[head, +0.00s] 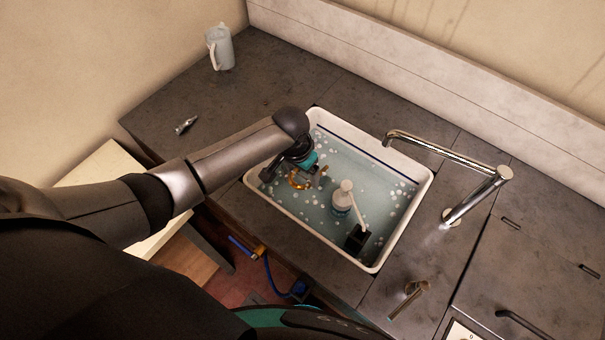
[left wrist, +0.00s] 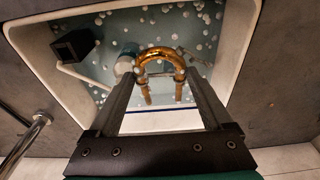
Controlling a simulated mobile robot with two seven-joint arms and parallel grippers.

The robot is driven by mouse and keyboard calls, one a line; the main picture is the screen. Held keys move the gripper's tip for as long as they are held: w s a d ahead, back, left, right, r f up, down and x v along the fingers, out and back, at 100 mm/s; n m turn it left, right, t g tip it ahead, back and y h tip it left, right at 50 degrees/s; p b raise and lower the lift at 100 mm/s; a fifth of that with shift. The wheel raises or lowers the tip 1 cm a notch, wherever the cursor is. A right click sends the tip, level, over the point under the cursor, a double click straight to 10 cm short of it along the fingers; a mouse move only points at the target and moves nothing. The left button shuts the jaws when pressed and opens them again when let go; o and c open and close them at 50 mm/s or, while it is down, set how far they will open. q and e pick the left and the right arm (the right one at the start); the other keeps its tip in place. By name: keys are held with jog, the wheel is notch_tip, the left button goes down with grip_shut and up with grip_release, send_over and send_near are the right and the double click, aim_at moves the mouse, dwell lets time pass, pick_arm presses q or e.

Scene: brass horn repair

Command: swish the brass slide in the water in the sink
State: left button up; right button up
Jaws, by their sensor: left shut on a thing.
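The brass slide (head: 296,184) is a shiny gold U-shaped tube with two legs. My left gripper (head: 305,174) reaches down into the left part of the sink (head: 379,267) and is shut on the slide. In the left wrist view the slide (left wrist: 161,52) shows its curved bow and legs between the finger ends of my left gripper (left wrist: 162,72). The sink is a white-rimmed basin of bluish water (head: 380,185) with scattered white bubbles. The slide is low inside the rim; I cannot tell how much of it is under water. My right gripper is not in view.
A chrome faucet (head: 440,149) reaches over the sink's far right edge. A pitcher (head: 220,47) and a small metal object (head: 186,125) stand on the left counter.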

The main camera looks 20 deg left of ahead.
pick_arm(q)
notch_tip(320, 180, down, 20)
jog(key=b, duration=1.4)
dwell(0.3)
jog(key=shift+d+r, duration=0.1)
jog(key=shift+d, duration=0.1)
dwell(0.3)
jog(key=shift+s+d, duration=0.25)
jog(key=shift+d, duration=0.4)
jog(key=shift+s+d, duration=0.25)
jog(key=shift+d, duration=0.35)
jog(key=shift+w+a, duration=0.1)
jog(key=shift+a, duration=0.05)
jog(key=shift+w+a, duration=0.25)
jog(key=shift+a, duration=0.4)
jog(key=shift+w+a, duration=0.2)
jog(key=shift+a, duration=0.45)
jog(key=shift+d, duration=0.2)
